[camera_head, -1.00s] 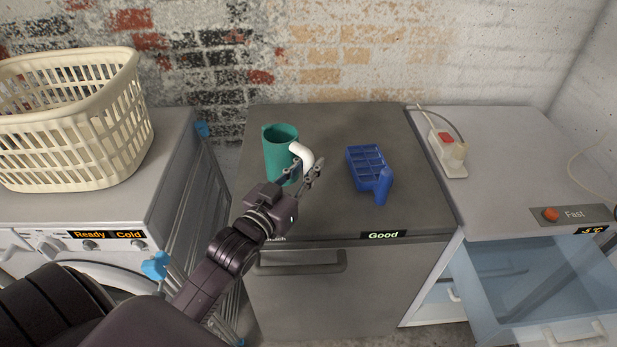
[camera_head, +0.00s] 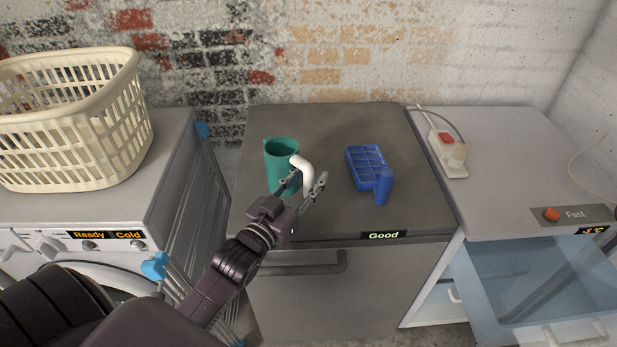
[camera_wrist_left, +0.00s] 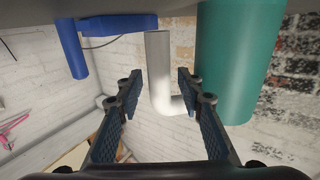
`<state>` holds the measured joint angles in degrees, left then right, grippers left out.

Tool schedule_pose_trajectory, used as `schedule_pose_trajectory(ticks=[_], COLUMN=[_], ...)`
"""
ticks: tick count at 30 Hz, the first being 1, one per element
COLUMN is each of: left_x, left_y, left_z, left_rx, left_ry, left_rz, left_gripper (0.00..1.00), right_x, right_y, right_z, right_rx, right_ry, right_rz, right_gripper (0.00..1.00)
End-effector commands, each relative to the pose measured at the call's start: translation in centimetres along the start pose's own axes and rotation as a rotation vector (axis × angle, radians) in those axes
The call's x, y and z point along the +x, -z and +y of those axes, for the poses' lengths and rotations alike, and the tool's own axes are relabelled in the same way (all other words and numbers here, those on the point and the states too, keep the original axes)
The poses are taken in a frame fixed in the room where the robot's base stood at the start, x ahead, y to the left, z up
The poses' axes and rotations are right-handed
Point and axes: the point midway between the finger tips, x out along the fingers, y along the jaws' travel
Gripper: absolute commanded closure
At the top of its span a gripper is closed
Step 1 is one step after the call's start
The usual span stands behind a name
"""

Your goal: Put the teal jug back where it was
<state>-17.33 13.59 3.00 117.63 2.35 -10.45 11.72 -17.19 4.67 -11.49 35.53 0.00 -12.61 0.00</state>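The teal jug (camera_head: 279,168) with a white handle (camera_head: 304,171) stands upright on the grey fridge top (camera_head: 335,125), left of a blue ice tray. My left gripper (camera_head: 305,184) is at the handle side, in front of the jug. In the left wrist view, its two fingers (camera_wrist_left: 161,88) are spread on either side of the white handle (camera_wrist_left: 160,70), with gaps showing on both sides. The teal body (camera_wrist_left: 238,60) is beyond one finger. The jug's base is partly hidden by the gripper in the head view. My right gripper is out of view.
The blue ice tray (camera_head: 367,167) with a blue upright piece (camera_head: 383,187) lies to the jug's right. A cream laundry basket (camera_head: 75,120) sits on the washer at left. A power strip (camera_head: 448,155) lies at right. An open drawer (camera_head: 540,285) is at lower right.

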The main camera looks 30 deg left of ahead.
Motion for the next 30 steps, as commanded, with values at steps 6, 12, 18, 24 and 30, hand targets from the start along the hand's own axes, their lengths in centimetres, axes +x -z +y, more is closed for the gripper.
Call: schedule_pose_trajectory(ticks=[6,12,18,24,30], left_x=[-0.7,-4.1,-8.0,-10.7,-11.9], left_y=[0.1,-0.1,-0.1,0.1,0.2], left_z=[0.0,0.0,0.0,0.0,0.0], left_rx=[0.000,-0.001,0.000,0.000,0.000], left_ry=[0.000,0.000,0.000,0.000,0.000], left_rz=[-0.002,-0.005,-0.005,-0.003,0.000], left_gripper=[0.65,0.65,0.65,0.65,0.65], right_x=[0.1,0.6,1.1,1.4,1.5], right_y=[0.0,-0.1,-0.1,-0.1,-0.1], right_z=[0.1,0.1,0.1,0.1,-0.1], right_rx=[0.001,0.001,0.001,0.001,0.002], right_ry=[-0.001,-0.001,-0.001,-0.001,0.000], right_rz=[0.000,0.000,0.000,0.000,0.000], right_gripper=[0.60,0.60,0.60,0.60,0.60])
